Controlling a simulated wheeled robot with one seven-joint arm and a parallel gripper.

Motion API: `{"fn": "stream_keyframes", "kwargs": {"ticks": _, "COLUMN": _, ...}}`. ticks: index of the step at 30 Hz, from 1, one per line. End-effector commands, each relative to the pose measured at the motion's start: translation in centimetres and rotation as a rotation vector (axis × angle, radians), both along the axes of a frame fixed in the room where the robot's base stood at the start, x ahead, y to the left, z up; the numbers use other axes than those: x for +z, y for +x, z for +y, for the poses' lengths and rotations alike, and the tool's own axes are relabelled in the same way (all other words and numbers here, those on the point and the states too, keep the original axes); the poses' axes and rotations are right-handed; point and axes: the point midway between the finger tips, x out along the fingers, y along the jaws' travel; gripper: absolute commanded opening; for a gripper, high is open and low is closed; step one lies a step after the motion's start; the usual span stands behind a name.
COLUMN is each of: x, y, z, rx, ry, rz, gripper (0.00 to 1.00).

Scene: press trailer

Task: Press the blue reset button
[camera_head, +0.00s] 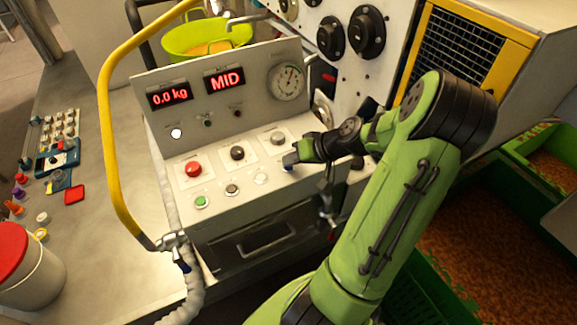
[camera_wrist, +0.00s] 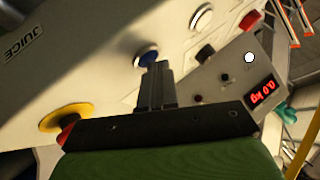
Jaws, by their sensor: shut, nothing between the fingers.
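The blue button (camera_wrist: 148,56) sits on the pale panel in a light ring, just beyond my fingertips in the wrist view. In the head view, a small part of it (camera_head: 288,168) shows below my fingertips. My gripper (camera_head: 291,158) is shut and empty, over the right part of the control panel's sloping face. Its closed fingers (camera_wrist: 158,70) point at the blue button and overlap its lower edge in the wrist view. I cannot tell whether they touch it.
Near the fingers are a white button (camera_head: 261,179), a dark knob (camera_head: 237,153), a red button (camera_head: 193,168) and a green one (camera_head: 200,202). A yellow-based red knob (camera_wrist: 62,120) is beside my gripper. A yellow rail (camera_head: 112,140) runs along the panel's left.

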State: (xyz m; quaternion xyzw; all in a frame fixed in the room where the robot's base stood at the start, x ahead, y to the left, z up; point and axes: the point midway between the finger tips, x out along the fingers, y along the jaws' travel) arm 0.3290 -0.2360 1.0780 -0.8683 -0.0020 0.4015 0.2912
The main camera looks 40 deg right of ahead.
Motion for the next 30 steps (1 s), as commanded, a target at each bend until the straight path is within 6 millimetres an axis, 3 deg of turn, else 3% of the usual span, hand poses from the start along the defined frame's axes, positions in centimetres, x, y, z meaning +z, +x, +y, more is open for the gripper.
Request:
{"fn": "stream_keyframes", "kwargs": {"ticks": 11, "x": -0.1, "y": 0.0, "z": 0.0, "rx": 0.0, "ry": 0.001, "rz": 0.001, "gripper": 0.0}}
{"fn": "stream_keyframes", "kwargs": {"ticks": 20, "x": 1.5, "y": -0.1, "z": 0.0, "rx": -0.002, "ry": 0.0, "rz": 0.002, "gripper": 0.0}}
{"fn": "stream_keyframes", "kwargs": {"ticks": 30, "x": 1.6, "y": 0.0, "z": 0.0, "rx": -0.001, "ry": 0.0, "rz": 0.002, "gripper": 0.0}}
